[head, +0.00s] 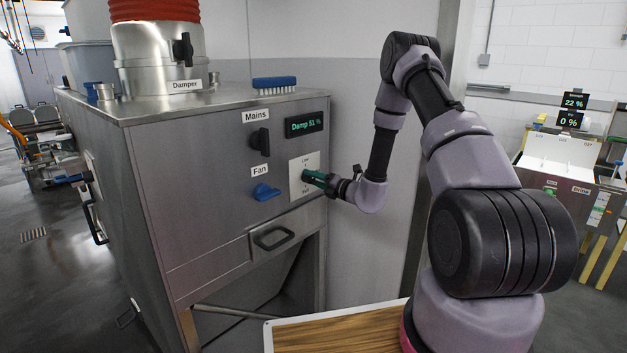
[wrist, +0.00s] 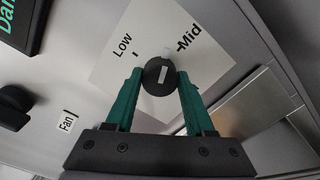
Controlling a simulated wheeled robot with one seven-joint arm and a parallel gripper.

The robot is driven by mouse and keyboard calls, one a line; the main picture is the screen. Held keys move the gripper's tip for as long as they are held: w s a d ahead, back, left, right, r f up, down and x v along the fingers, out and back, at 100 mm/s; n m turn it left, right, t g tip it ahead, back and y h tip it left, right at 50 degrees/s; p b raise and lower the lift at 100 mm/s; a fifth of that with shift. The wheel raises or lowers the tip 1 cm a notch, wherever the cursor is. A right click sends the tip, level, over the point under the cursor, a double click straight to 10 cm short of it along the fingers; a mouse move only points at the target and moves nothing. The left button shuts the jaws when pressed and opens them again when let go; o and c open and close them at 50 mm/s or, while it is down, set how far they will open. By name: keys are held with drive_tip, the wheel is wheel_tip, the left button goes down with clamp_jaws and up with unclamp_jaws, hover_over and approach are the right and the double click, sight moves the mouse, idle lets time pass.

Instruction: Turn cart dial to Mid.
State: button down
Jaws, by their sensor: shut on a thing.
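The cart dial (wrist: 158,76) is a round black knob with a light stripe, on a white plate marked Low, Mid and Full. The plate also shows in the head view (head: 305,160) on the front of the steel cabinet. In the wrist view my gripper (wrist: 158,80) has its green fingers on either side of the knob, shut on it. A pale tab at the knob's upper edge lies between the Low and Mid ticks, nearer Mid. In the head view my gripper (head: 312,177) reaches the plate from the right and hides most of the dial.
Left of the plate are a blue Fan knob (head: 265,192) and a black Mains knob (head: 259,138). A green display (head: 304,124) above reads Damp 51 %. A drawer handle (head: 273,236) sits below. A wooden-topped table (head: 335,332) stands in front.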

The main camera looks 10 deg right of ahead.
drive_tip(key=shift+m, duration=2.2)
drive_tip(key=shift+f, duration=0.1)
drive_tip(key=shift+c, duration=1.3)
unclamp_jaws()
drive_tip(key=v, duration=1)
drive_tip(key=shift+s+d, duration=0.25)
drive_tip(key=shift+s, duration=0.05)
